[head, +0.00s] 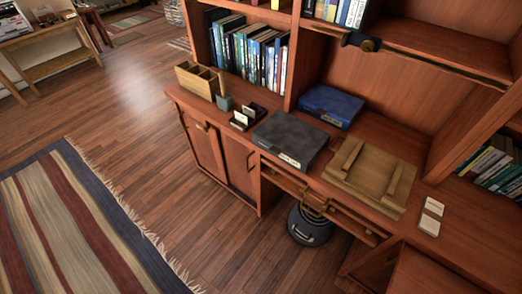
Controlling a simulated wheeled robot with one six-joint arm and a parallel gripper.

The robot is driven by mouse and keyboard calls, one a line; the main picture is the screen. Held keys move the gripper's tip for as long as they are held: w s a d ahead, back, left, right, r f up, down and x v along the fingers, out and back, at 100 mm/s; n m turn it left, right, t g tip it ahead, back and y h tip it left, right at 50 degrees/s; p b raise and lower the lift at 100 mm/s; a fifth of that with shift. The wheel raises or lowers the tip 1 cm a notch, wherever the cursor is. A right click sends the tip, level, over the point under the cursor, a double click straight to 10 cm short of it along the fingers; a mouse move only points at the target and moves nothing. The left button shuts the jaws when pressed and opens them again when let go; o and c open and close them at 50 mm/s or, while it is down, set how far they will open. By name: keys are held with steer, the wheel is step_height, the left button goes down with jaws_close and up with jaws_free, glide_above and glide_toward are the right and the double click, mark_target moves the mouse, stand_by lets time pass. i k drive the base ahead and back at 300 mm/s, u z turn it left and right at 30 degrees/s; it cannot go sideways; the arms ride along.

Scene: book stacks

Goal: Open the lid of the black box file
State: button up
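The black box file (291,136) lies flat on the wooden desk ledge of the bookcase, near the middle of the view. Its lid looks shut, and a pale label (289,160) shows on its front edge. My gripper is not in view.
A blue box file (331,102) lies behind it to the right. A wooden tray (368,172) stands to the right. Card holders (242,118) and a wooden organizer (197,80) stand to the left. A dark round container (309,226) sits below the desk. Floor is open at left, beside the striped rug (75,225).

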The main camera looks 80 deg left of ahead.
mark_target(288, 133)
steer(key=u, duration=2.75)
steer(key=k, duration=0.8)
steer(key=z, duration=0.1)
steer(key=i, duration=0.75)
steer(key=u, duration=1.15)
steer(key=i, duration=0.5)
steer(key=u, duration=0.5)
